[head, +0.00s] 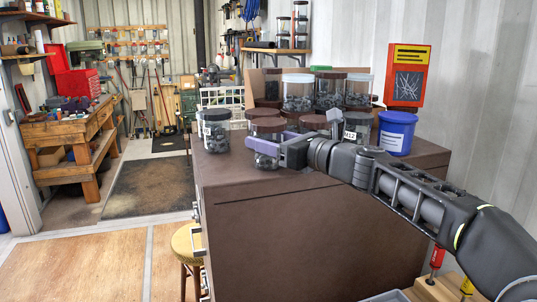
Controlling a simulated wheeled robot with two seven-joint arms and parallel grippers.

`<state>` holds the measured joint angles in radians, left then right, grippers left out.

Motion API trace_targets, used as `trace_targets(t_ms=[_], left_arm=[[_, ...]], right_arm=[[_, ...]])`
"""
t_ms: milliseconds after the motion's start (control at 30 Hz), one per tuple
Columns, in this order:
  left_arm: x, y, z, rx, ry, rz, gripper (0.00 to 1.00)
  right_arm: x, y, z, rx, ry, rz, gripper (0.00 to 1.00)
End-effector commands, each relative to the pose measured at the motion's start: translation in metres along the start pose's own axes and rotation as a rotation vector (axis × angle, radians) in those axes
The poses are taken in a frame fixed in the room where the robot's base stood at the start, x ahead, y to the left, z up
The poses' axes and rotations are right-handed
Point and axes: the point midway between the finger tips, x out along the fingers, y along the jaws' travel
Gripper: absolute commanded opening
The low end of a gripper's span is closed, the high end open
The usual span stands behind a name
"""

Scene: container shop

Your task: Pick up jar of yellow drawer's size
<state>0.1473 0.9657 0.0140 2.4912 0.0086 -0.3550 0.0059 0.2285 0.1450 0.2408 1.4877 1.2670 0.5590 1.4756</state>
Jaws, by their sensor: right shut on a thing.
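My right gripper (260,147), with purple fingers, reaches in from the right over the brown cabinet top. A jar labelled M12 (356,130) stands to the right, partly behind my arm. No yellow drawer shows. My left gripper is out of view.
More jars (298,92) of dark hardware crowd the cabinet top (421,153) behind my gripper. A stool (187,243) stands left of the cabinet.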

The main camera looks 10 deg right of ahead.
Motion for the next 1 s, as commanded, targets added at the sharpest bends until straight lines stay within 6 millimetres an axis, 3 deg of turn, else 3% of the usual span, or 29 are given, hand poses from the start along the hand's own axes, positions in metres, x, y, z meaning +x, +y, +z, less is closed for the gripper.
trace_targets(t_ms=[267, 700, 1000], left_arm=[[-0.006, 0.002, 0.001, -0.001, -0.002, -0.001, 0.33], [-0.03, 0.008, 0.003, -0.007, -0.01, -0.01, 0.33], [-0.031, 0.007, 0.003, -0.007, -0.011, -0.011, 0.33]], right_arm=[[0.0, 0.001, 0.02, -0.003, -0.003, 0.001, 0.03], [0.0, 0.0, 0.096, -0.002, -0.003, 0.0, 0.03], [0.0, 0.0, 0.102, -0.001, -0.002, 0.0, 0.03]])
